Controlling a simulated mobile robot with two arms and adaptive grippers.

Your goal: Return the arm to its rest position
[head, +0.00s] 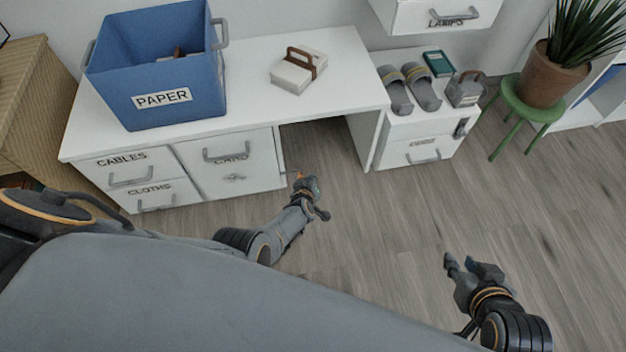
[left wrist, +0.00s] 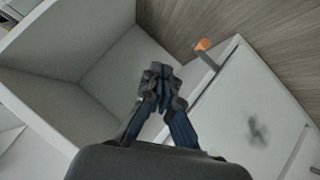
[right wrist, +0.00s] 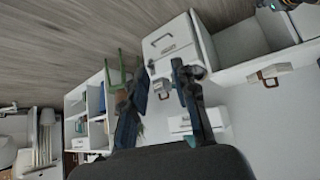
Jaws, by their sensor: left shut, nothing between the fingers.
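My left gripper (head: 318,200) is low in front of the white desk, near the right end of its drawer block. In the left wrist view its fingers (left wrist: 158,88) are together with nothing between them, in front of the desk's open white compartment. My right gripper (head: 466,262) is out over bare floor at the lower right, away from the furniture. In the right wrist view its fingers (right wrist: 155,78) stand apart with a gap and hold nothing.
The white desk (head: 245,88) carries a blue PAPER bin (head: 205,85) and a white box with a brown handle (head: 291,77). Grey sandals (head: 395,90) lie on the lower unit. A potted plant (head: 541,78) stands on a green stool (head: 537,108). Wood floor (head: 390,220) is clear.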

